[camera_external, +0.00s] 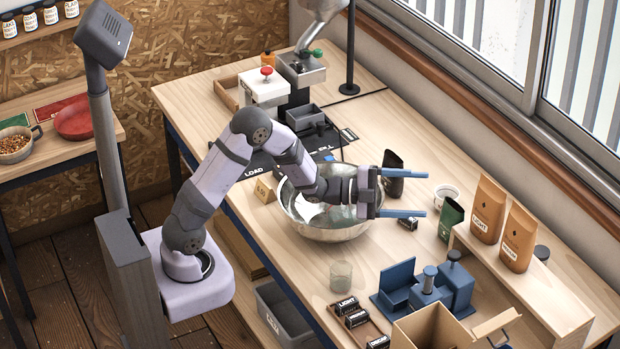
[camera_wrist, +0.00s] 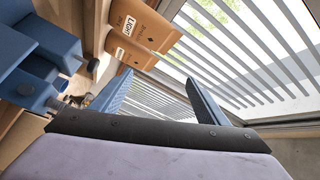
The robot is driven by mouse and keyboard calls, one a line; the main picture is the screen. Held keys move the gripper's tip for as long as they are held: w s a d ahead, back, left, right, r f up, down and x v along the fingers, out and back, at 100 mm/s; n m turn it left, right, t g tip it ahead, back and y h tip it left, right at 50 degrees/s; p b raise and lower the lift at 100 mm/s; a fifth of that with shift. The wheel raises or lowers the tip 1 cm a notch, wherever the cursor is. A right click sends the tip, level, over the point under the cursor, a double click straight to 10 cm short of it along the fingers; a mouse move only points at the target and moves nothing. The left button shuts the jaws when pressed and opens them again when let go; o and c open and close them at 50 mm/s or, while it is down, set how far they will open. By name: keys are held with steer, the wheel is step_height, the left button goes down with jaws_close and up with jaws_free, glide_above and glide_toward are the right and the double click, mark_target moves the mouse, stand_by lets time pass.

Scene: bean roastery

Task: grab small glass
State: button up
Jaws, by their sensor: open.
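A small clear glass (camera_external: 341,275) stands upright on the wooden table, in front of the metal bowl, in the external view. My gripper (camera_external: 420,193) is open, with its two blue fingers pointing right above the table. It is up and to the right of the glass in the picture, apart from it, and nothing shows between the fingers. In the wrist view, my gripper (camera_wrist: 158,88) is open and faces the window. I cannot make out the glass in the wrist view.
The large metal bowl (camera_external: 322,228) sits under my wrist. A blue fixture (camera_external: 428,288), a tray of small labelled blocks (camera_external: 357,318) and a cardboard box (camera_external: 432,328) stand near the glass. Brown bags (camera_external: 488,210) stand by the window. Bare tabletop surrounds the glass.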

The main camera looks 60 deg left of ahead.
steer(key=s+d+f+m+g+h, duration=0.1)
steer(key=s+f+m+g+h, duration=0.15)
steer(key=s+f, duration=0.35)
steer(key=s+f+m+g+h, duration=0.1)
steer(key=s+f+g, duration=0.2)
steer(key=s, duration=0.5)
steer(key=s+g+h, duration=0.3)
steer(key=s+g, duration=0.1)
steer(key=s, duration=1.1)
steer(key=w+a+n+t+y, duration=0.2)
steer(key=w+a+n+t, duration=0.1)
steer(key=a+n+t, duration=0.3)
steer(key=n+t+y+b, duration=0.35)
steer(key=n+b, duration=0.35)
steer(key=n, duration=0.3)
glide_toward(341, 278)
steer(key=w, duration=0.1)
steer(key=w+f, duration=0.1)
steer(key=w+g, duration=0.1)
steer(key=shift+w+a+f+y, duration=0.15)
steer(key=shift+w+a+y, duration=0.15)
steer(key=shift+w+a, duration=0.05)
steer(key=shift+p+x, duration=0.55)
steer(key=shift+x, duration=0.5)
steer(key=shift+w+d, duration=0.1)
steer(key=shift+d, duration=0.05)
